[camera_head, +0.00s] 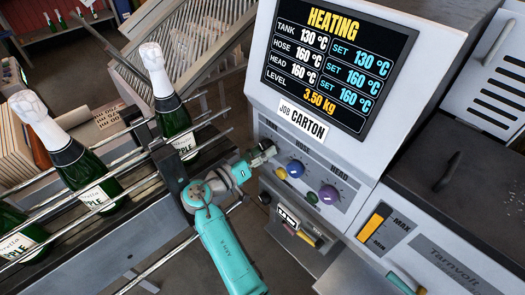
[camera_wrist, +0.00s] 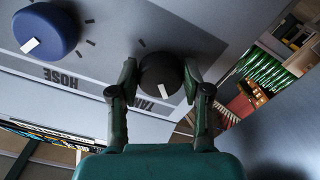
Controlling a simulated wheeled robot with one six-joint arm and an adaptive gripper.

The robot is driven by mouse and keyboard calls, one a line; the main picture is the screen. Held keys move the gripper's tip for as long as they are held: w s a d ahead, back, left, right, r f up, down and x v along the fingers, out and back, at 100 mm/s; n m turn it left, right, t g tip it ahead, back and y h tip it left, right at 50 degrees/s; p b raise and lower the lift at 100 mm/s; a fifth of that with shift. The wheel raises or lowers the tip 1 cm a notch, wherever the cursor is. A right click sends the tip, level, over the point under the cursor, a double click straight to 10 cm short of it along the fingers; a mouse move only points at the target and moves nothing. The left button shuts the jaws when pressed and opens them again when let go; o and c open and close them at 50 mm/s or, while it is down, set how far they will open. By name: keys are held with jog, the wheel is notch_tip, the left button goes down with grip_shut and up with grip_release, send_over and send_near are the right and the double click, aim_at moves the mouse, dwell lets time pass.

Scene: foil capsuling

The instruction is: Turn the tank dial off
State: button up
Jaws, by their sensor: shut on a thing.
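The tank dial (camera_wrist: 160,72) is a round black knob with a white mark on its face, on a grey panel. In the wrist view it sits between the two fingers of my gripper (camera_wrist: 160,82), which are shut on its sides. The TANK lettering beside it is upside down and partly covered by a finger. In the head view my gripper (camera_head: 262,152) is at the left end of the dial row and hides most of the tank dial. The display (camera_head: 338,62) reads TANK 130 °C, SET 130 °C.
The blue hose dial (camera_head: 295,168) is right of my gripper, with the purple head dial (camera_head: 329,194) beyond it; the hose dial also shows in the wrist view (camera_wrist: 46,30). Bottles with foil tops (camera_head: 168,100) stand between rails close to the left of my arm.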

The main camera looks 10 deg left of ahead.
jog(key=shift+r+n, duration=0.15)
jog(key=shift+n, duration=3.65)
jog(key=shift+r+n, duration=0.1)
jog(key=shift+n, duration=3.7)
jog(key=o, duration=1.2)
jog(key=shift+c, duration=0.2)
jog(key=v, duration=1.2)
